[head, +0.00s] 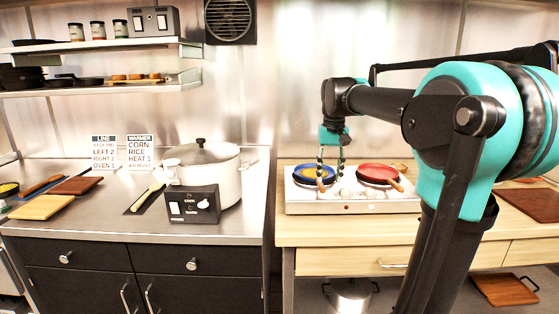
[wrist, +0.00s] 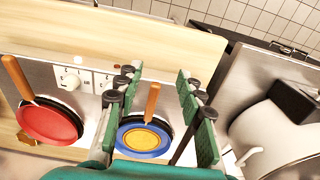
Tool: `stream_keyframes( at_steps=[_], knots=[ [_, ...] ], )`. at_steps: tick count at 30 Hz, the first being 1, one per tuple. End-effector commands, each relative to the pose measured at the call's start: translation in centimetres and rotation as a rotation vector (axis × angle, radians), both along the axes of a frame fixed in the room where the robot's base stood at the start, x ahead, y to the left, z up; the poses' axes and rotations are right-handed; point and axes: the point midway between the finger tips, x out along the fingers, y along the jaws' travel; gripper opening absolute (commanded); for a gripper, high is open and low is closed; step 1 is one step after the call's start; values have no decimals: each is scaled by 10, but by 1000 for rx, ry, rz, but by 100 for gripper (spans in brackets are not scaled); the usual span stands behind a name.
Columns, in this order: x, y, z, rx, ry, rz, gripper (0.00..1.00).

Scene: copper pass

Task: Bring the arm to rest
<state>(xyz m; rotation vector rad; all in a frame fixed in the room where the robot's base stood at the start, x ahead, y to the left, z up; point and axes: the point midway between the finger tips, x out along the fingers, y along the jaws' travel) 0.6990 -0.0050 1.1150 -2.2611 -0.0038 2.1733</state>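My gripper (head: 330,176) hangs from my outstretched arm, pointing down over the blue pan (head: 313,170) on the white two-burner hot plate (head: 352,206). In the wrist view my gripper (wrist: 158,76) has its green fingers wide apart with nothing between them. Below the fingers, the blue pan (wrist: 149,152) holds a round yellow item (wrist: 140,138), and its orange-brown handle (wrist: 152,102) shows between the fingers. I cannot tell the exact gap between the fingertips and the pan. My arm (head: 380,103) reaches from the right of the head view.
A red pan (head: 376,172) sits beside the blue one. A pale pot (head: 205,175) and dark control box (head: 193,204) stand on the left counter (head: 100,222). Shelves (head: 95,46) hang at upper left. A wooden board (head: 530,204) lies at right.

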Motion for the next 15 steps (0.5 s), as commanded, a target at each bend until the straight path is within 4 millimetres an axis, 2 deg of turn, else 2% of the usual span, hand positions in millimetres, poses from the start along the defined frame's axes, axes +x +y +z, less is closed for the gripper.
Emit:
stream_keyframes(
  at_steps=[8,11,14,15],
  knots=[
    [-23,-8,-53,3,-56,-1,38],
    [-36,-12,-81,4,-85,0,38],
    [-57,-16,-116,5,-123,-1,38],
    [-69,-19,-133,5,-141,-2,38]
  ],
)
